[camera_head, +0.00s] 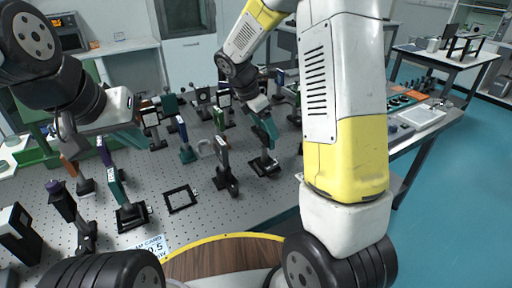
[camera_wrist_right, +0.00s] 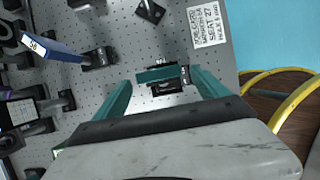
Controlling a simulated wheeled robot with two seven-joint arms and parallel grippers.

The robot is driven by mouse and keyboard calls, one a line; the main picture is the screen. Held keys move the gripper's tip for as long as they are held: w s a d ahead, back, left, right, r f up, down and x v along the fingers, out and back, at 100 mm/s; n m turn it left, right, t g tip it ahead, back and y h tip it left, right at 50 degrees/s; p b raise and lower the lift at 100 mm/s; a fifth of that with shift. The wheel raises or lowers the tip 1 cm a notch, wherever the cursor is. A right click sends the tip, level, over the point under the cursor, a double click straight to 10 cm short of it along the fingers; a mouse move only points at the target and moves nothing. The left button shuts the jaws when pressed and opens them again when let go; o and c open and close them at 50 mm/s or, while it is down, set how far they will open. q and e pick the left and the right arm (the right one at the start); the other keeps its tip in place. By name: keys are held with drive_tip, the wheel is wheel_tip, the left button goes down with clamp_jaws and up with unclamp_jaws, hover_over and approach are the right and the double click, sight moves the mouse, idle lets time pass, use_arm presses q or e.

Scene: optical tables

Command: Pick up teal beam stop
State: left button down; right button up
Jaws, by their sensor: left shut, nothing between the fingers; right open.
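The teal beam stop (camera_wrist_right: 157,75) shows in the right wrist view as a teal bar above a black base. It is between the two teal fingers of my right gripper (camera_wrist_right: 161,84), with a gap on each side. In the head view my right gripper (camera_head: 262,122) points down over a black-based mount (camera_head: 264,166), and its fingers hide part of it. My right gripper is open. My left gripper (camera_head: 132,138) is shut and empty, above the left part of the table; its tips are hard to make out.
Several posts and mounts crowd the perforated optical table (camera_head: 215,225). A black mount (camera_head: 226,172) stands left of my right gripper, and a teal plate on a black base (camera_head: 117,190) stands further left. A flat black frame (camera_head: 181,198) and a printed card (camera_head: 146,246) lie in front.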

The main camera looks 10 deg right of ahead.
sight(268, 135)
drive_tip(key=x, duration=0.4)
drive_tip(key=shift+w+f, duration=0.1)
drive_tip(key=shift+f, duration=0.3)
clamp_jaws()
